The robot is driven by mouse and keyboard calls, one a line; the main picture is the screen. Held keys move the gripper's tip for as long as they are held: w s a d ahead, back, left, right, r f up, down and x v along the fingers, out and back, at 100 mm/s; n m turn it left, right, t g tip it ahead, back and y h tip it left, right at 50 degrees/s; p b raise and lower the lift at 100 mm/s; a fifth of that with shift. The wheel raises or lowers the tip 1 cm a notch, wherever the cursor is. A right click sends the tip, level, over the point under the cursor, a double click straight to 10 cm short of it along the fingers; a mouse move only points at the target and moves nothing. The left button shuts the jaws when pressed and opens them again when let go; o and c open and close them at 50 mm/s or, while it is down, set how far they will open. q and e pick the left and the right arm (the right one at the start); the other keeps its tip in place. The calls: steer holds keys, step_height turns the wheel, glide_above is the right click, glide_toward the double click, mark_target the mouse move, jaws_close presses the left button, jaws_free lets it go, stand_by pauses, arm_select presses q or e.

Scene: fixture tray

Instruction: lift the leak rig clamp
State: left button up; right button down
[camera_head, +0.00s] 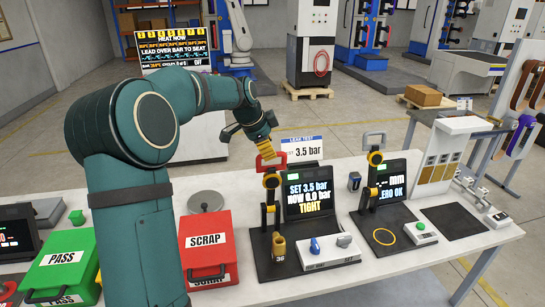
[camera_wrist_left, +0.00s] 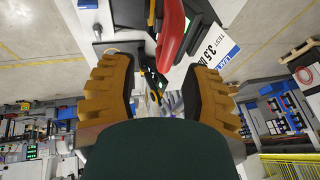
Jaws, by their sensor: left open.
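The leak rig clamp has a red handle (camera_head: 272,162) at the top of an upright black and yellow post on the leak rig's dark base (camera_head: 262,262). A brass-coloured part (camera_head: 279,246) stands under it. My left gripper (camera_head: 266,150), with ribbed yellow fingers, is just above and behind the red handle in the head view. In the left wrist view, its fingers (camera_wrist_left: 165,85) are spread apart, and the red handle (camera_wrist_left: 172,32) shows between and beyond them. I cannot tell whether they touch it. My right gripper is out of view.
The leak rig screen (camera_head: 308,195) reads set 3.5 bar, now 0.0 bar, tight. A similar station with a grey-handled clamp (camera_head: 375,140) stands to the right. The red scrap box (camera_head: 207,245) and green pass box (camera_head: 62,265) are to the left. My left arm covers part of the table.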

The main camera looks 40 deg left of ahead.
arm_select(q)
steer(key=v, duration=0.5)
